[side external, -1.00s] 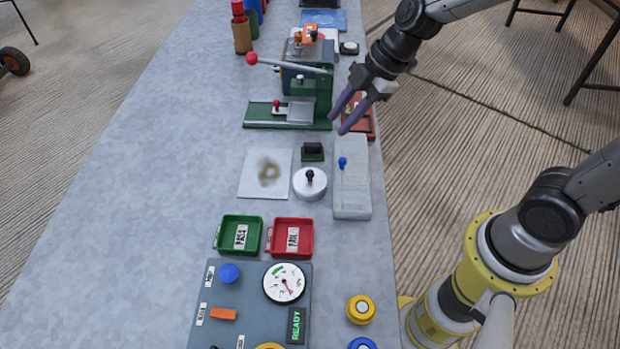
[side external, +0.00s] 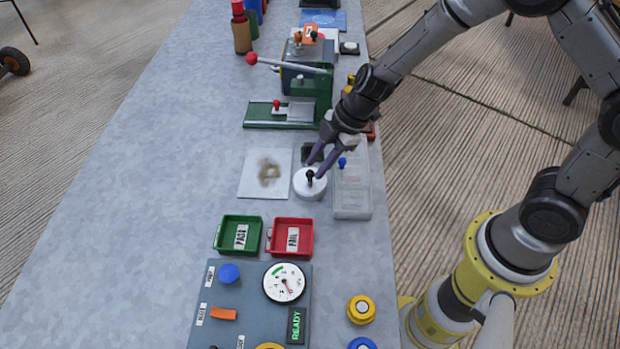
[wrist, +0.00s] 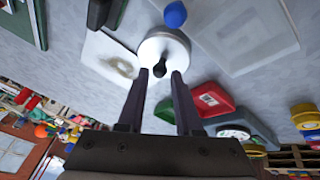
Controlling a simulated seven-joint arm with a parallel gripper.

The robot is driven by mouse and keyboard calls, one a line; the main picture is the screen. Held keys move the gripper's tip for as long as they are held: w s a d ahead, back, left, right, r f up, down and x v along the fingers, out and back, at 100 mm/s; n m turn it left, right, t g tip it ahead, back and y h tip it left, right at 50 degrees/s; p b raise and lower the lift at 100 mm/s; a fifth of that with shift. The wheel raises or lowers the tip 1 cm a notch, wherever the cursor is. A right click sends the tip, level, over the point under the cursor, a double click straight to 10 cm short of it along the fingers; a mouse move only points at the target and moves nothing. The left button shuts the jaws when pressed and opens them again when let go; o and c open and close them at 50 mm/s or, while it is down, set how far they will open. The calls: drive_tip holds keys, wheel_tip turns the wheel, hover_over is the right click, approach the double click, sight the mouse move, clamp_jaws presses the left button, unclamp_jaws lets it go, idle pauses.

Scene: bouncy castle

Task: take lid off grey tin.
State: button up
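The round, pale grey tin (side external: 309,189) stands on the bench, with a lid carrying a small black knob (side external: 310,175). In the wrist view the tin (wrist: 165,43) is straight ahead, and its knob (wrist: 160,69) appears between the fingertips. My gripper (side external: 316,170) is open and empty, its purple fingers pointing down at the lid from the back right. The wrist view also shows my gripper (wrist: 161,76) with a finger on each side of the knob. I cannot tell whether the fingers touch the lid.
A clear case (side external: 351,197) with a blue knob (side external: 342,162) lies close right of the tin. A stained white sheet (side external: 253,187) lies to its left. Green (side external: 239,219) and red (side external: 293,221) trays sit in front. A green press (side external: 318,103) stands behind. The bench's left is clear.

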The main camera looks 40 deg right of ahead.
drive_tip(key=shift+x, duration=1.3)
clamp_jaws()
drive_tip(key=shift+r, duration=0.1)
drive_tip(key=shift+r, duration=0.45)
wheel_tip(320, 180, up, 2)
drive_tip(key=shift+r, duration=0.25)
drive_tip(key=s+d+r, duration=0.4)
drive_tip(key=s+r, duration=0.5)
drive_tip(key=s, duration=0.4)
drive_tip(key=shift+s+r, duration=0.2)
drive_tip(key=shift+r, duration=0.05)
